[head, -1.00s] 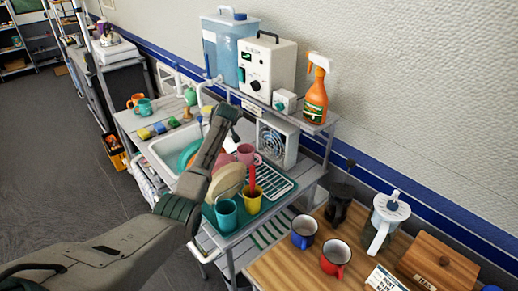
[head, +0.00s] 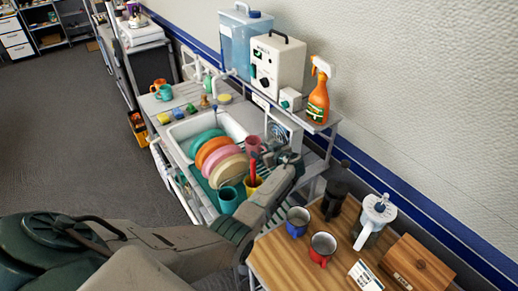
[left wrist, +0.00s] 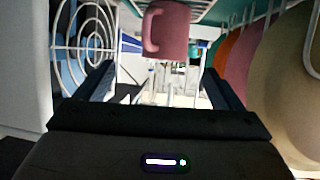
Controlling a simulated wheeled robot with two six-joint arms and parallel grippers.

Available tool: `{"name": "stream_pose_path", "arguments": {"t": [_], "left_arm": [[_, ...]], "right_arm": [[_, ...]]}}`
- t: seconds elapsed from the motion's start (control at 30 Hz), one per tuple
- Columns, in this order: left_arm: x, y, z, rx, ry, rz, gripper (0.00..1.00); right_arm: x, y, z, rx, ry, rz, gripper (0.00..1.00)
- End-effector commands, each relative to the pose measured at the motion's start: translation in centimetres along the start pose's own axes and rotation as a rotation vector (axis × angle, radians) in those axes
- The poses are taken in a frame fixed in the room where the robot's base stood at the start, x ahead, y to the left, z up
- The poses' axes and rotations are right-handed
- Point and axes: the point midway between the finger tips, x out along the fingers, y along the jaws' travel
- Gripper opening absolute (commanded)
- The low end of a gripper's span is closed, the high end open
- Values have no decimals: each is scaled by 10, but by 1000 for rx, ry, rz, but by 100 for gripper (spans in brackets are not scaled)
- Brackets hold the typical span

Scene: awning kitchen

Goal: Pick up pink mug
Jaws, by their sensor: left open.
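The pink mug (head: 253,144) stands at the fan side of the dish rack, partly hidden behind my left gripper. In the left wrist view the mug (left wrist: 170,32) appears upside down at the top centre, with its handle to the left. My left gripper (head: 278,152) is just to the right of the mug in the head view. Its two fingers (left wrist: 158,88) are apart and nothing is between them. The mug lies beyond the fingertips, apart from them. My right gripper is not in view.
Plates (head: 215,153) stand upright in the rack left of the mug. A teal cup (head: 228,201) and a yellow cup (head: 251,185) with a red utensil are close to my arm. A fan (head: 280,133) is behind. Blue (head: 297,222) and red (head: 322,248) mugs stand on the wooden table.

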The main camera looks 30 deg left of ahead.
Motion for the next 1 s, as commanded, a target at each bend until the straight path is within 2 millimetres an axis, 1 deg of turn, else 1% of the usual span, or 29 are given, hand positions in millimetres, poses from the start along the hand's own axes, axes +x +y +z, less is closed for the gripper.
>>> {"name": "stream_pose_path", "arguments": {"t": [0.03, 0.2, 0.3, 0.57, 0.7, 0.87, 0.9, 1.0], "left_arm": [[8, -1, -3, 3, 0, -2, 89], [26, 0, -2, 1, 0, -1, 89], [33, -1, -1, 0, -1, -1, 89], [42, -2, -2, 0, -1, -1, 89], [53, -3, -3, 1, -2, -1, 89], [67, -6, -2, 0, -2, -2, 89], [73, -6, 2, 1, -2, -2, 89], [82, -5, 2, 0, -1, 0, 89]], "right_arm": [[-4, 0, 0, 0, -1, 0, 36], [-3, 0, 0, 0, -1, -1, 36], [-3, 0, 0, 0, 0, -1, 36], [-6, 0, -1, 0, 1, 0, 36], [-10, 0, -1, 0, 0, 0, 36], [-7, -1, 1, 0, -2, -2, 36], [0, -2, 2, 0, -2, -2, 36], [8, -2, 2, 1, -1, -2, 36]]}}
